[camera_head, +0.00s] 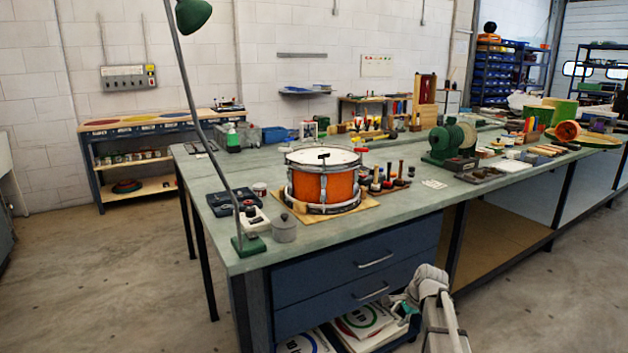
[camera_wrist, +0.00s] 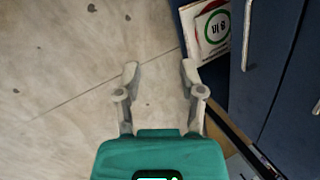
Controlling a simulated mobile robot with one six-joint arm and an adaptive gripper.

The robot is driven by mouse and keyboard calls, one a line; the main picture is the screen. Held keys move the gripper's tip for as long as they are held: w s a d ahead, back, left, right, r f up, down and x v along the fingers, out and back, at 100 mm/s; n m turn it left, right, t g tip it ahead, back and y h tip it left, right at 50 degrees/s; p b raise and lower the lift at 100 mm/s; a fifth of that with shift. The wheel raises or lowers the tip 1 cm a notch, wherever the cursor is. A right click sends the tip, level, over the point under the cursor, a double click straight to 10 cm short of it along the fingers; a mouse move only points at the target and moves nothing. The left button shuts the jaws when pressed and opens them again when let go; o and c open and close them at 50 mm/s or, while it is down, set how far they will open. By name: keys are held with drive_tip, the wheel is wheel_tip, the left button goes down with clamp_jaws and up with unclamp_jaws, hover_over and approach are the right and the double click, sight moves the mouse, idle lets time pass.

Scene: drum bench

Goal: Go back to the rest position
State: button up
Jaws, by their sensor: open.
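My gripper (camera_wrist: 158,75) shows in the wrist view with its two fingers spread apart and nothing between them. It points down over the concrete floor, just left of the bench's blue drawer front. In the head view, part of my arm shows at the lower right, in front of the bench; the fingertips cannot be made out there. An orange drum (camera_head: 324,185) stands upright on a board on the green bench top (camera_head: 240,180), away from my gripper.
Blue drawers (camera_head: 350,272) face my arm closely. Below them, a low shelf holds flat printed packs (camera_head: 364,320), also in the wrist view (camera_wrist: 212,32). A green lamp (camera_head: 193,14) rises at the bench's left corner. The floor (camera_head: 110,270) at left is clear.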

drive_tip(key=s+a+f+n+g+h, duration=0.15)
drive_tip(key=s+a+n, duration=0.25)
drive_tip(key=s+n, duration=0.45)
drive_tip(key=s+a+n+g+h, duration=0.2)
drive_tip(key=s+a+n, duration=0.3)
drive_tip(key=s, duration=0.7)
wheel_tip(320, 180, up, 29)
drive_tip(key=n+p, duration=0.1)
drive_tip(key=p, duration=2.8)
drive_tip(key=shift+d+r, duration=0.2)
drive_tip(key=shift+d, duration=0.1)
